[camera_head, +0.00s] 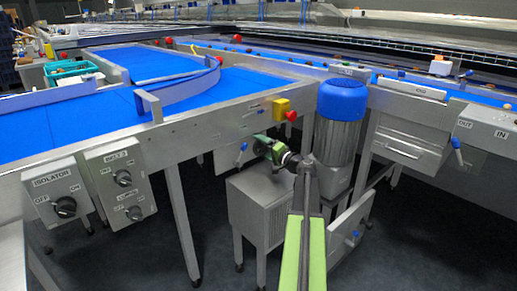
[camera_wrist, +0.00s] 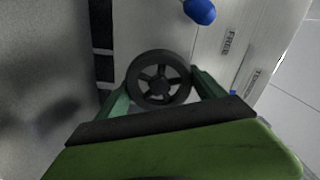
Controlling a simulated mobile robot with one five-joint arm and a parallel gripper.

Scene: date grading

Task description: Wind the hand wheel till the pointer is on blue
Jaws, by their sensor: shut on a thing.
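The hand wheel (camera_wrist: 160,66) is dark, round and spoked, at the centre of the wrist view. My gripper (camera_wrist: 160,90) has one green finger on each side of the wheel and is shut on its rim. In the head view my gripper (camera_head: 268,146) is at the conveyor frame, below the yellow box; I cannot make out the wheel there. A pale plate (camera_wrist: 215,62) right of the wheel carries the word FREE and a second word like TENSION. I cannot make out the pointer or a blue mark on a scale.
A blue knob (camera_wrist: 200,11) is above the wheel. A blue-topped motor (camera_head: 341,110) stands right of my gripper, and a grey cabinet (camera_head: 255,210) below. A yellow box with a red button (camera_head: 291,116) is just above. Switch boxes (camera_head: 118,182) hang at left.

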